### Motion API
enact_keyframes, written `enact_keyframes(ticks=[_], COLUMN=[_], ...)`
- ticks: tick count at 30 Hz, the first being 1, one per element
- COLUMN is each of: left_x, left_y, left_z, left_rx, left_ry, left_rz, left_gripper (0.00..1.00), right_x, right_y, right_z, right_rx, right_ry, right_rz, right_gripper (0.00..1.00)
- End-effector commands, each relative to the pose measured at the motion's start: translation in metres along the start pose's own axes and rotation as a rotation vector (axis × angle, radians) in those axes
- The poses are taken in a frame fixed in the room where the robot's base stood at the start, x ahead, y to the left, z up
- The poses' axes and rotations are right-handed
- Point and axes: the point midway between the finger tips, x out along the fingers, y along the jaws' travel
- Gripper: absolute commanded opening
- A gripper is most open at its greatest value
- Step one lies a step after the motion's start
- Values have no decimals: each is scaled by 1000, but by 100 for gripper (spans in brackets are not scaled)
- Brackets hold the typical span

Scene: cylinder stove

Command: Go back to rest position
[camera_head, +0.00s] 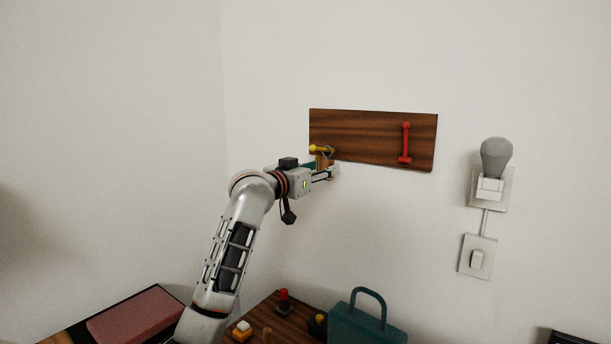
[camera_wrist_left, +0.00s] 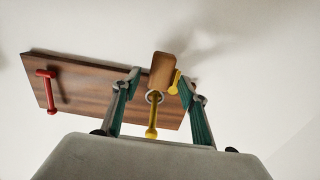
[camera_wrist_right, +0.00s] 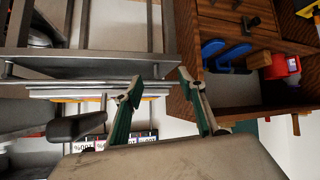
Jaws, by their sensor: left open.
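My left gripper (camera_head: 332,171) is open at the lower left of a dark wooden board (camera_head: 365,135) on the wall. In the left wrist view, my left gripper (camera_wrist_left: 158,78) has its fingers apart. A brown wooden cylinder (camera_wrist_left: 163,68) lies between them, by a ring and a yellow peg (camera_wrist_left: 152,125). Whether a finger touches the cylinder I cannot tell. The yellow peg also shows in the head view (camera_head: 318,149). A red peg (camera_head: 406,142) sits at the board's right. My right gripper (camera_wrist_right: 156,84) is open and empty in the right wrist view, outside the head view.
A light bulb (camera_head: 496,157) and a switch (camera_head: 477,258) are on the wall at right. Below stand a teal toolbox (camera_head: 365,325), a table with knobs (camera_head: 285,300) and a reddish box (camera_head: 135,315). Wooden shelving (camera_wrist_right: 240,92) and grey metal framing (camera_wrist_right: 95,62) are close to my right gripper.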

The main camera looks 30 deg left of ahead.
Motion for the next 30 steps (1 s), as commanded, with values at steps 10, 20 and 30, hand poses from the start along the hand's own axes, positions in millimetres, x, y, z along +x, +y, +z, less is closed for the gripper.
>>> enact_keyframes(ticks=[10, 20, 30], left_x=[-66, -89, -94], left_y=[-1, 0, 13], left_z=[2, 1, 76], left_rx=[3, 0, 84], left_ry=[-2, -2, -117], left_rz=[-2, 0, -28], left_gripper=[43, 43, 43], right_x=[0, 0, 0], right_y=[0, 0, 1], right_z=[-1, -1, -1], right_rx=[-2, -2, -2], right_ry=[1, 2, 2], right_rz=[0, 0, 0], right_gripper=[40, 40, 40])
